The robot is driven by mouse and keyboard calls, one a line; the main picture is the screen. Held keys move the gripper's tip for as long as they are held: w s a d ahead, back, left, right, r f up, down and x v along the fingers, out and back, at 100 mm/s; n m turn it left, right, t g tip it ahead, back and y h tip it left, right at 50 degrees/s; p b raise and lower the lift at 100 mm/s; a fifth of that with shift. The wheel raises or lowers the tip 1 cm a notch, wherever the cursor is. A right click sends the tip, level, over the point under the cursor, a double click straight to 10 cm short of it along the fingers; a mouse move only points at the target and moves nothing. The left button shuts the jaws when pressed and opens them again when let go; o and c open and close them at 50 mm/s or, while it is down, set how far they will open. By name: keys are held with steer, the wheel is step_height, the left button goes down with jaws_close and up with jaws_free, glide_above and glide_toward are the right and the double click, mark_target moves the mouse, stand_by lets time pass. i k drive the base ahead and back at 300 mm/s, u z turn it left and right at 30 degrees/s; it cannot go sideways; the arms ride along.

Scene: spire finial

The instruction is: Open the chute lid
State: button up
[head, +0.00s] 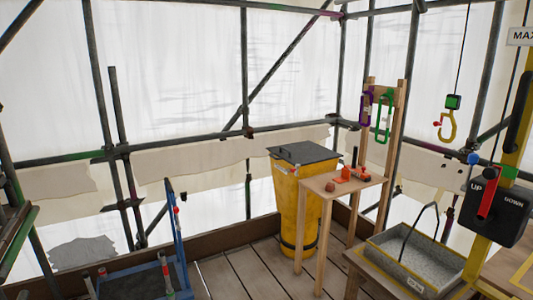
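The chute (289,205) is a tall yellow tapering tube standing on the plank floor near the back corner. Its dark grey flat lid (308,152) lies across the top and looks shut. A small dark raised part, perhaps a handle, shows at the lid's left side. A small red and white detail sits on the chute just under the lid's front edge. The wooden stand in front hides part of the chute's right side. My gripper is not in view.
A wooden stand (341,184) with orange-red items is right of the chute. Purple (366,106) and green (384,117) carabiners hang above. A yellow hook (447,125), grey tray (413,255) and UP/DOWN control box (493,215) are at right. A blue frame (178,235) is left. Planks between are clear.

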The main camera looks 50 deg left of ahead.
mark_target(303, 153)
steer(key=u, duration=1.55)
steer(key=i, duration=1.5)
steer(key=u, duration=0.2)
steer(key=i, duration=1.95)
steer(key=u, duration=0.35)
steer(key=i, duration=1)
